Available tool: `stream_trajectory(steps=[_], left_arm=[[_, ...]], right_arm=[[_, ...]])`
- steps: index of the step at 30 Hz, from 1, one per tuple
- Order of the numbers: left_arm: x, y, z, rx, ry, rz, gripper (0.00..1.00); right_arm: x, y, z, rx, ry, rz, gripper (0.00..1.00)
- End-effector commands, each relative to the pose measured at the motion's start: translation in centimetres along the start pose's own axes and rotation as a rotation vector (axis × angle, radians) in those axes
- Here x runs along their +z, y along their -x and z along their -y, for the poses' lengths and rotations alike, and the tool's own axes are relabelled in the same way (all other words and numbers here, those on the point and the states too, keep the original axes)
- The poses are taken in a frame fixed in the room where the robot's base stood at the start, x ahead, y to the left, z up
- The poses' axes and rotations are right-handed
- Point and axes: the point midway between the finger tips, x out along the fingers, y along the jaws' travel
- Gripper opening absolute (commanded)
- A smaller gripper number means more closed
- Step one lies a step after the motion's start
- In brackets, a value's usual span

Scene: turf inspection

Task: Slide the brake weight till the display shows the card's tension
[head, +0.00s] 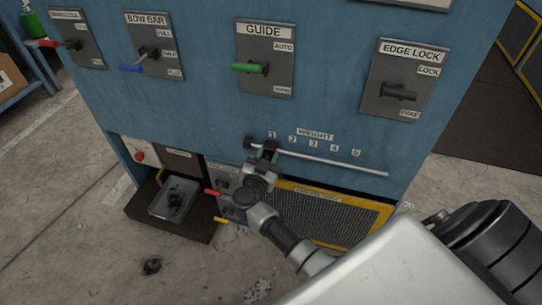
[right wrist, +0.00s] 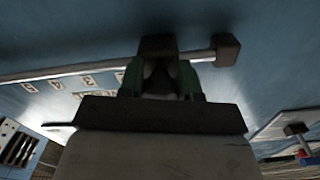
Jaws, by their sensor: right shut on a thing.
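The brake weight (head: 270,145) is a small dark block on a pale horizontal rod (head: 325,159) under the WEIGHT scale. It sits near the rod's left end, just below the mark 1. My right gripper (head: 264,156) is shut on it from below in the head view. In the right wrist view the weight (right wrist: 158,47) stands between my two green fingers (right wrist: 160,80), with the rod passing through it. My left gripper is not in view. I see neither the display nor the tension card.
The rod's left end has a dark end block (head: 248,142). The rod is clear rightward past marks 2 to 5. Above are the GUIDE lever (head: 250,68) and EDGE LOCK lever (head: 398,92). Below are red and yellow levers (head: 216,193), a tray (head: 173,199) and a yellow-framed mesh guard (head: 335,213).

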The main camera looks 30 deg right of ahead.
Motion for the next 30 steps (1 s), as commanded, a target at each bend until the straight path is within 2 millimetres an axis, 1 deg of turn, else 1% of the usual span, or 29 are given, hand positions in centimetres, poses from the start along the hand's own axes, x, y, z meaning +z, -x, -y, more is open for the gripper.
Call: stream_trajectory(steps=[4, 5, 9, 17, 20, 21, 23, 30], left_arm=[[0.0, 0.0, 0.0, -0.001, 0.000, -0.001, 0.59], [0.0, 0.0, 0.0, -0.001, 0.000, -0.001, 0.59], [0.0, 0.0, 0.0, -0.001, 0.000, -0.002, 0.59], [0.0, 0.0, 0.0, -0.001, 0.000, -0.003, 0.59], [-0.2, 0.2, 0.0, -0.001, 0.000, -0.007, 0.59], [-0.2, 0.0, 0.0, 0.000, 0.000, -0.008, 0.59], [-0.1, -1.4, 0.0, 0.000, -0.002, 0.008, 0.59], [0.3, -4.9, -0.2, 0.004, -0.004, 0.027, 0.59]], right_arm=[[0.0, 0.1, 0.3, -0.006, -0.005, 0.002, 0.00], [0.0, 0.1, 0.3, -0.006, -0.005, 0.002, 0.36], [0.0, 0.1, 0.2, -0.005, -0.004, 0.002, 0.58], [0.0, 0.1, 0.2, -0.003, -0.003, 0.001, 0.59], [0.0, 0.6, 0.2, -0.003, -0.003, 0.002, 0.59], [0.0, 1.0, 0.2, -0.003, -0.004, 0.003, 0.59], [0.0, 2.0, 0.2, -0.003, -0.003, 0.005, 0.59], [-0.1, 6.9, 0.2, -0.004, -0.003, 0.006, 0.59]])
